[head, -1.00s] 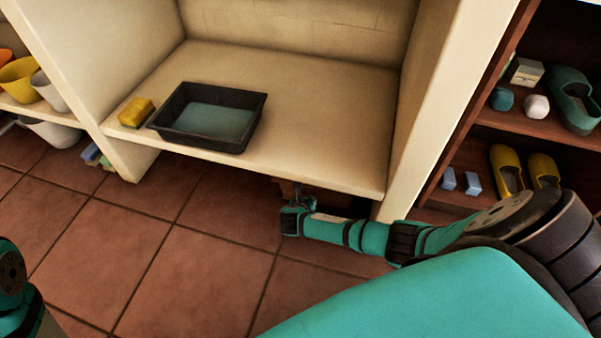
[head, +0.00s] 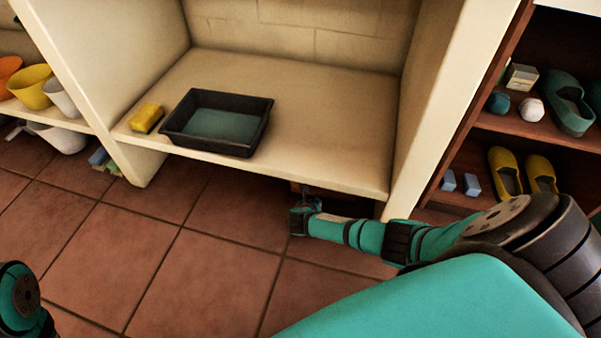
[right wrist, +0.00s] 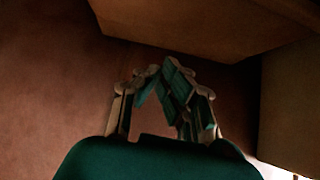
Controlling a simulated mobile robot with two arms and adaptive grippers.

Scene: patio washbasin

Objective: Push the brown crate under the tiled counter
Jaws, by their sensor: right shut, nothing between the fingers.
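The brown crate (head: 295,187) is mostly hidden under the tiled counter (head: 330,115); only a small piece shows below the counter's front edge in the head view. In the right wrist view, a brown surface that appears to be the crate (right wrist: 205,22) fills the top, beyond my fingertips. My right gripper (head: 305,193) is low by the counter's front edge, pointing at the crate. In the right wrist view the right gripper (right wrist: 163,72) is shut and empty. I cannot tell whether it touches the crate. My left gripper is out of view.
A black basin (head: 218,122) and a yellow sponge (head: 146,118) sit on the counter's slab. The counter's right leg stands close to my right arm. A shelf with shoes (head: 505,170) is at the right. Tiled floor (head: 190,270) in front is clear.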

